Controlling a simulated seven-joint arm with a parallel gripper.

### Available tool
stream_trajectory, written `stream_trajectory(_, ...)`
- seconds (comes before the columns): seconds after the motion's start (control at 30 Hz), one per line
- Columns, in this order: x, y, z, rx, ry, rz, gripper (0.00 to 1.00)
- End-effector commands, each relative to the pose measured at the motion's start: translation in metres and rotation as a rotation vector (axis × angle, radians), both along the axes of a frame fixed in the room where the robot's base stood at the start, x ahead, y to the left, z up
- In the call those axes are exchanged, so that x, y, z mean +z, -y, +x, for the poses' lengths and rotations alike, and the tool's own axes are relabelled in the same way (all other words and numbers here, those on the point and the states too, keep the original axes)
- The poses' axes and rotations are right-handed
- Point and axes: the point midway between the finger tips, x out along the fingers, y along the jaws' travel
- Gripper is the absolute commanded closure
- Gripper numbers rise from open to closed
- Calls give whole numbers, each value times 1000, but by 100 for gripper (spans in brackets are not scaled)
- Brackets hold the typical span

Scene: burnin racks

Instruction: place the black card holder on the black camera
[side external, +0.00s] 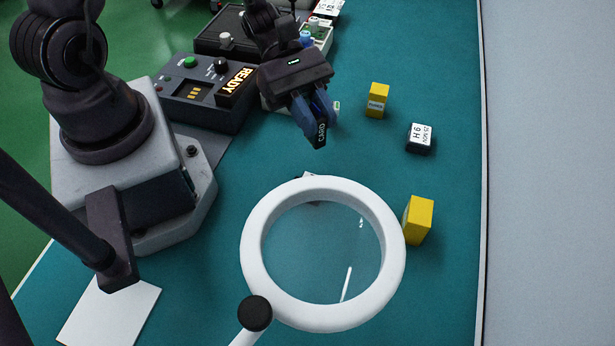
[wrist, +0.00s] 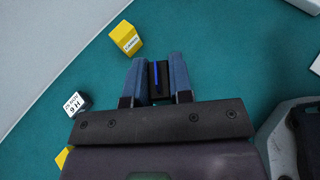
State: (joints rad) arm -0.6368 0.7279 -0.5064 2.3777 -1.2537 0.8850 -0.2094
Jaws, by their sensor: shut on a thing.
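My gripper (side external: 318,118) is shut on a small black piece (side external: 321,136) with white lettering, apparently the black card holder, held above the teal mat. In the wrist view the black card holder (wrist: 158,78) shows a blue strip between the fingers (wrist: 158,75). A small black block (side external: 419,147) with a white lettered top stands on the mat to the right; it also shows at left in the wrist view (wrist: 84,101). I cannot tell whether it is the black camera. No other thing is clearly a camera.
A yellow labelled block (side external: 377,101) stands right of my gripper, another yellow block (side external: 418,221) nearer the front. A white-ringed magnifier (side external: 390,225) covers the front middle, with a partly hidden thing behind its rim. A dark console (side external: 202,90) reading READY stands left.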

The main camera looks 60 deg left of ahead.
Motion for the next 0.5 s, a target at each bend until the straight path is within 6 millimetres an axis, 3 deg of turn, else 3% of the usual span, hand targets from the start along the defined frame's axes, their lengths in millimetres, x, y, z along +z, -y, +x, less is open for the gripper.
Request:
stream_trajectory(0.13,-4,7,-23,-38,-2,0,100)
stream_trajectory(0.5,-43,7,-20,-53,-1,-2,100)
